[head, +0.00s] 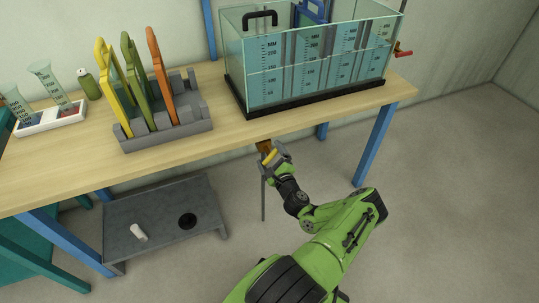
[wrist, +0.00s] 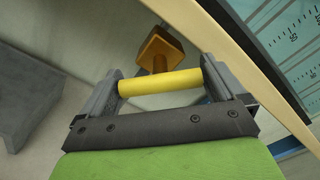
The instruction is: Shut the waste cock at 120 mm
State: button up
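The waste cock shows under the bench edge, with an orange-brown body (wrist: 160,48) and a yellow crossbar handle (wrist: 160,82). The handle also shows small in the head view (head: 270,156). My gripper (head: 267,152) reaches up to it from below. In the wrist view, the fingers of my gripper (wrist: 160,80) stand at the two ends of the yellow bar, with no gap visible. The glass flume (head: 310,60) stands on the bench above and holds bluish water. Its millimetre scales (head: 268,62) are too small to read the level surely.
A grey rack (head: 190,130) with yellow, green and orange tools stands on the wooden bench (head: 225,130). A white tray (head: 50,120) with measuring glasses is at the left. A low grey table (head: 165,215) bears a white cylinder and a black disc. Open floor lies at the right.

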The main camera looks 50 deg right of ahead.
jog(key=c, duration=0.6)
jog(key=shift+m, duration=0.3)
jog(key=m, duration=0.3)
jog(key=shift+m, duration=0.4)
jog(key=m, duration=0.4)
jog(key=shift+m, duration=0.4)
jog(key=o, duration=0.8)
jog(key=shift+c, duration=0.2)
